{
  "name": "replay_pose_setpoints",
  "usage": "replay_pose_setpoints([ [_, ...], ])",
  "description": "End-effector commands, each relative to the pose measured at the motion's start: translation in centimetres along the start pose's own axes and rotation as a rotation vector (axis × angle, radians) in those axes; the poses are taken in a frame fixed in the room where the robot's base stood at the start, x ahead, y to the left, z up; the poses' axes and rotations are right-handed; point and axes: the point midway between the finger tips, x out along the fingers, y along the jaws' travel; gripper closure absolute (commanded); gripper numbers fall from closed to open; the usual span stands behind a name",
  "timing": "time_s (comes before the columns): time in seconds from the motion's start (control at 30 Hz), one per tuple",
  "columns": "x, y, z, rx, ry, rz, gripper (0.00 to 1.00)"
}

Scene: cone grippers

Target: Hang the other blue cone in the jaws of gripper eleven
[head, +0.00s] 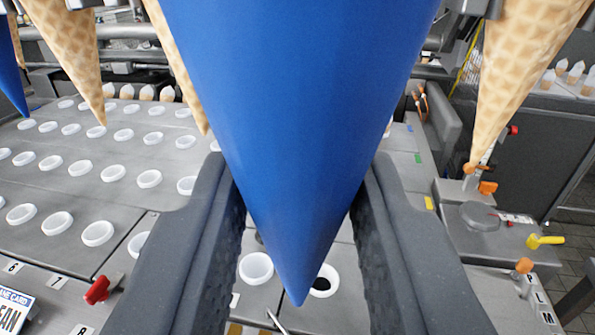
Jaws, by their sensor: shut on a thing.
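A large blue cone (290,120) fills the middle of the head view, tip down, its top cut off by the frame's upper edge. My gripper (298,235) has its two dark fingers on either side of the cone's lower part, shut on it. Another blue cone (10,75) hangs tip down at the far left edge, partly out of frame. The jaws holding the cones are mostly above the frame or hidden, and I cannot read which one is gripper eleven.
Wafer cones hang tip down at left (68,55) and right (522,70); another is partly behind the blue cone. Below is a grey plate (75,255) with rows of white cups. A red knob (97,290) and a yellow handle (545,241) stand out from the machine.

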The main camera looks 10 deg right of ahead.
Motion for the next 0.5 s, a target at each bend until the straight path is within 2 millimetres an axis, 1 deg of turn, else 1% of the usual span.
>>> replay_pose_setpoints([
  [0.27,-0.2,-0.1,0.2,0.003,0.003,-0.001,0.89],
  [0.5,1.8,0.6,0.4,0.003,-0.001,0.003,0.89],
])
